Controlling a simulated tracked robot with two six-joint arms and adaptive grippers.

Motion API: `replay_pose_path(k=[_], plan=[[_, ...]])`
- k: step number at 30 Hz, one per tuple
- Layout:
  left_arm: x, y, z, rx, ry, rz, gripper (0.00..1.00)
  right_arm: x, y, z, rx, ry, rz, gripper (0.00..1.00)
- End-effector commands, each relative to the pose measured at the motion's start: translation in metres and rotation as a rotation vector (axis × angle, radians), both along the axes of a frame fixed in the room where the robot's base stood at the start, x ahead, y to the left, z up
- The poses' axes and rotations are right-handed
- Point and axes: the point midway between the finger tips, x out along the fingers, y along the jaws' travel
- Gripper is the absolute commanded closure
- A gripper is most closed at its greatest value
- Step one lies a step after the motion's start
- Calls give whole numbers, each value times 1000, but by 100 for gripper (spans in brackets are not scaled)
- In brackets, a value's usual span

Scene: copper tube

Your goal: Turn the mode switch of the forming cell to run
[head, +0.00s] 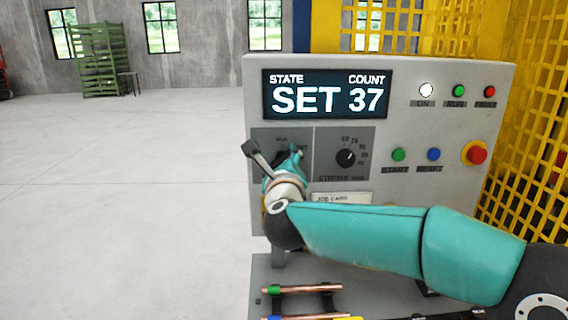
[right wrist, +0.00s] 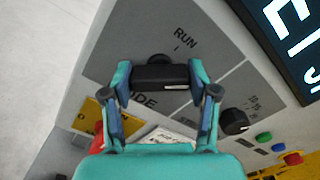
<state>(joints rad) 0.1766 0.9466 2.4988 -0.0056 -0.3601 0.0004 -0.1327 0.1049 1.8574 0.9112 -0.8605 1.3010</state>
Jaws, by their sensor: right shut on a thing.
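The mode switch (right wrist: 158,75) is a black bar knob with a white line near one end, on a dark grey plate of the forming cell's panel (head: 420,140). In the right wrist view, the word RUN (right wrist: 185,38) shows beyond the knob. My right gripper (right wrist: 160,80) is shut on the knob, a finger on each end. In the head view my right gripper (head: 293,162) covers the switch and part of its plate. The display (head: 326,94) reads STATE SET, COUNT 37. My left gripper is not in view.
A stroke knob (head: 346,158) sits just right of the switch plate. Green start (head: 398,154), blue reset (head: 434,154) and red stop (head: 476,153) buttons are further right. The white ON lamp (head: 426,90) looks bright. Copper tubes (head: 305,289) lie on a rack below. Yellow mesh (head: 530,120) stands at right.

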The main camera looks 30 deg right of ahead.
Motion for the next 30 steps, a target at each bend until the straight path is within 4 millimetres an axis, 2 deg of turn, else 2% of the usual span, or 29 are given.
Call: replay_pose_path(k=[21,30], plan=[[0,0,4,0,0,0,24,1,2,-4,-548,343,5,76],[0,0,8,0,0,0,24,1,2,-7,-699,436,7,76]])
